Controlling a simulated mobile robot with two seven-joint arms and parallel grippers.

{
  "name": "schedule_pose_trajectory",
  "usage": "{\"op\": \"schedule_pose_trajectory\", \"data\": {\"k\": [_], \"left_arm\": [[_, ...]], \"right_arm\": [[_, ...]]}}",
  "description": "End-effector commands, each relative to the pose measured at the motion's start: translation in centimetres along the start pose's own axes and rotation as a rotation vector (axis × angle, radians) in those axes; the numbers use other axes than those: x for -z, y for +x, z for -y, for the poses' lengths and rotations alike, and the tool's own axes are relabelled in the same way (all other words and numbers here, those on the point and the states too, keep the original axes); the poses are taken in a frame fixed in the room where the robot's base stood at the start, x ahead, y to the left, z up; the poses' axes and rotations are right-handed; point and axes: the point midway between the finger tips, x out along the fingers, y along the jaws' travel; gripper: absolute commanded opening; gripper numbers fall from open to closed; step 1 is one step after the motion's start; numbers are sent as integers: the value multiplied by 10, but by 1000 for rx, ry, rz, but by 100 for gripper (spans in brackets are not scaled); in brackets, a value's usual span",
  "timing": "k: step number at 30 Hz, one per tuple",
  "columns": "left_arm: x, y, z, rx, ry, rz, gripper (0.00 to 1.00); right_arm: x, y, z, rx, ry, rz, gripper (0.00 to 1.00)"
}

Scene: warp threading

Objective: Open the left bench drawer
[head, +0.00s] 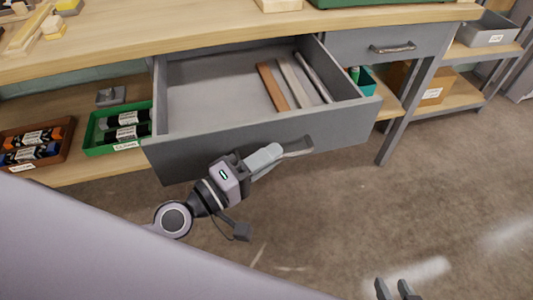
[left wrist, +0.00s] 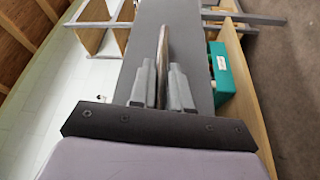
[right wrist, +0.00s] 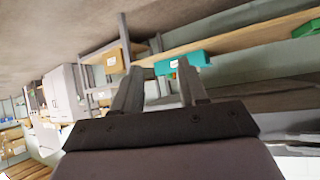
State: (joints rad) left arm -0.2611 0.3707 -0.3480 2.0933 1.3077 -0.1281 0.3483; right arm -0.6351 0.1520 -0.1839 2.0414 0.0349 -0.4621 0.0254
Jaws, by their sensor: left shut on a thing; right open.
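The left bench drawer (head: 215,142) is pulled well out from under the wooden bench top, and its grey inside shows. Several long flat bars (head: 288,82) in brown and grey lie in its right part. My left gripper (head: 278,153) is shut on the drawer's handle (head: 298,148) at the front panel. The left wrist view shows the handle (left wrist: 162,50) edge-on between its fingers. My right gripper (head: 398,290) is open and empty, low at the bottom edge of the head view, away from the drawer. Its fingers (right wrist: 160,95) also show in the right wrist view.
A second drawer (head: 388,45) to the right is shut. On the lower shelf are a green bin (head: 100,142), a brown bin (head: 62,140) and a teal bin (head: 367,82). A bench leg (head: 405,115) stands right of the open drawer. The floor in front is clear.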

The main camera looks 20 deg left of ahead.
Motion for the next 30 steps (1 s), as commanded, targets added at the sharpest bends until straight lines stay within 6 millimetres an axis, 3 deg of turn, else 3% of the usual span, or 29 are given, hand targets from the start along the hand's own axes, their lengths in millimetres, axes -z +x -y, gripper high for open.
{"op": "schedule_pose_trajectory", "data": {"k": [3, 4, 5, 6, 17, 25, 30], "left_arm": [[0, 0, 0, 1, 1, -1, 0], [1, 0, 0, 1, 1, -2, 27], [1, 0, 0, 1, 1, -1, 37], [1, 0, 0, 1, 1, -1, 38], [0, -5, 2, 2, 2, -1, 38], [0, -39, 5, 4, 3, 1, 38], [0, -58, 4, 4, 3, 0, 38]], "right_arm": [[1, 0, 0, 0, 1, -1, 43], [1, 0, 0, 0, 2, -1, 43], [1, 0, 0, -1, 2, -1, 43], [1, 0, 0, -1, 2, -1, 43], [-1, 2, 0, 0, 2, -2, 43], [-13, 11, 1, 2, -4, -2, 43], [-5, 13, 9, 19, -17, -28, 43]]}}
